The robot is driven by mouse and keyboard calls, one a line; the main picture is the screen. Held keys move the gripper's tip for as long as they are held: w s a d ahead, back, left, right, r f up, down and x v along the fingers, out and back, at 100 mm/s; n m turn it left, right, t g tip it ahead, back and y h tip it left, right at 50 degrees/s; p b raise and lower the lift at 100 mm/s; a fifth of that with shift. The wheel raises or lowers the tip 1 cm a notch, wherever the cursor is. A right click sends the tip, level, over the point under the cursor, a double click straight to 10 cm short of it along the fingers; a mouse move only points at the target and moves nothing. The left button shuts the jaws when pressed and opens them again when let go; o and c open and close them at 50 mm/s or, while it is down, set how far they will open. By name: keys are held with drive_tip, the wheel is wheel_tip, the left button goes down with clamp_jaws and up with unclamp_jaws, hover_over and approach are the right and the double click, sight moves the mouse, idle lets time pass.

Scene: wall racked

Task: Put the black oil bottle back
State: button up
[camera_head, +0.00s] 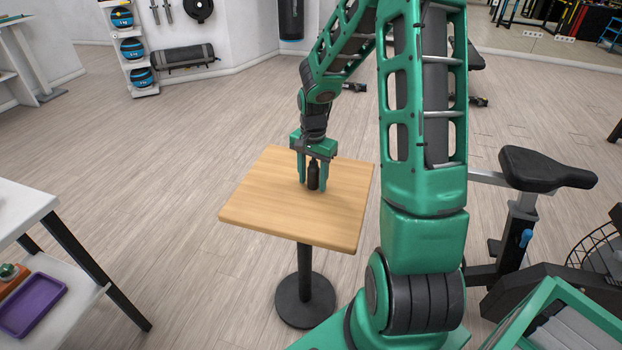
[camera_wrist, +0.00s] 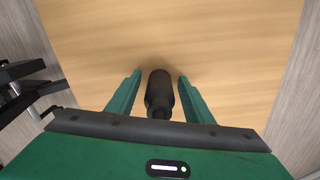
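The black oil bottle (camera_head: 313,175) stands upright on the wooden top of a small pedestal table (camera_head: 262,205). My gripper (camera_head: 312,183) reaches down over it, with one green finger on each side. In the wrist view the bottle (camera_wrist: 159,93) lies between the two fingertips of my gripper (camera_wrist: 158,77), with a visible gap on both sides. The gripper is open around the bottle and not closed on it. The bottle's base seems to rest on the tabletop.
An exercise bike with a black saddle (camera_head: 545,169) stands to the right. A white table (camera_head: 22,210) is at the left, with a purple tray (camera_head: 33,304) on its lower shelf. A ball rack (camera_head: 131,48) stands by the far wall. Open floor lies left of the pedestal table.

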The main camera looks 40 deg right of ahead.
drive_tip(key=r, duration=1)
drive_tip(key=shift+w+d+r, duration=0.25)
drive_tip(key=shift+r, duration=0.15)
drive_tip(key=s+a+r+n+t, duration=0.2)
drive_tip(key=s+a+r+n, duration=0.2)
drive_tip(key=s+a+n, duration=0.25)
drive_tip(key=s+a+r+n+t, duration=0.2)
drive_tip(key=s+a+r+n, duration=0.35)
drive_tip(key=a+n, duration=0.2)
drive_tip(key=s+d+f+m+g, duration=0.1)
drive_tip(key=s+d+m+g, duration=0.1)
drive_tip(key=s+d, duration=0.3)
drive_tip(key=s+d+f+m+g, duration=0.1)
drive_tip(key=s+d+m, duration=0.4)
drive_tip(key=s, duration=0.7)
drive_tip(key=shift+d+f+g, duration=0.4)
drive_tip(key=shift+g, duration=0.2)
